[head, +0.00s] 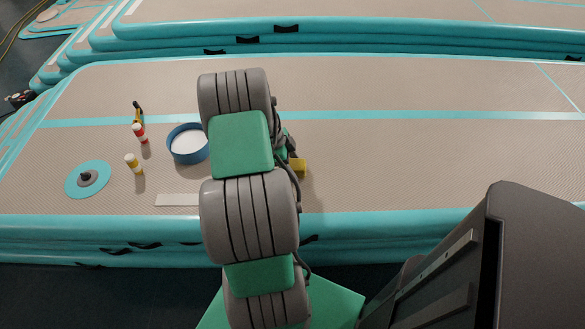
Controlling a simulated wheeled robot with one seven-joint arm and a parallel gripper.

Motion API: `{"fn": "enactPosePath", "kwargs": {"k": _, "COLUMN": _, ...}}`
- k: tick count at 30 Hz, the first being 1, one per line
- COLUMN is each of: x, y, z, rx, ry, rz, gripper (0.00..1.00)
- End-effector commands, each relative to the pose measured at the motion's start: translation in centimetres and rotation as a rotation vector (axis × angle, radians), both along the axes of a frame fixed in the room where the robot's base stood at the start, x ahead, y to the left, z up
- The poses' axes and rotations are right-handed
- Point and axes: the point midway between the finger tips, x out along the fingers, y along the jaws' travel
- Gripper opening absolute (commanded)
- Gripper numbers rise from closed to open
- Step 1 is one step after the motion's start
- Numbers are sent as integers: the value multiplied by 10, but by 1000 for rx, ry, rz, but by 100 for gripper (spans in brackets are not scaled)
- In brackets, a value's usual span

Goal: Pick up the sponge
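A small yellow block (299,165), which looks like the sponge, lies on the beige inflatable track (400,165) just right of my arm. Its left part is close to or behind the arm, so I cannot tell its full shape. My gripper (286,148) is mostly hidden by my own grey and green arm links; only small dark and green parts show at the arm's right side, close to the yellow block. Its fingers cannot be made out, and I cannot tell whether it touches the block.
Left of my arm are a blue round container (187,143), a teal disc with a grey knob (88,179), a red-and-white bottle (139,132), a yellow-and-white bottle (133,163), a black-and-yellow tool (138,111) and a pale flat strip (177,200). The track's right side is clear.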

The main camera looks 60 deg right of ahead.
Motion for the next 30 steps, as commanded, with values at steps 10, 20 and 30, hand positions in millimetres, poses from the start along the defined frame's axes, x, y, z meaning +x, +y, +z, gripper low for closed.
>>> {"fn": "enactPosePath", "kwargs": {"k": 10, "x": 0, "y": 0, "z": 0, "rx": 0, "ry": 0, "rz": 1, "gripper": 39}}
{"fn": "enactPosePath", "kwargs": {"k": 20, "x": 0, "y": 0, "z": 1, "rx": 0, "ry": 0, "rz": 1, "gripper": 14}}
{"fn": "enactPosePath", "kwargs": {"k": 30, "x": 1, "y": 0, "z": 8, "rx": 0, "ry": -1, "rz": 0, "gripper": 14}}
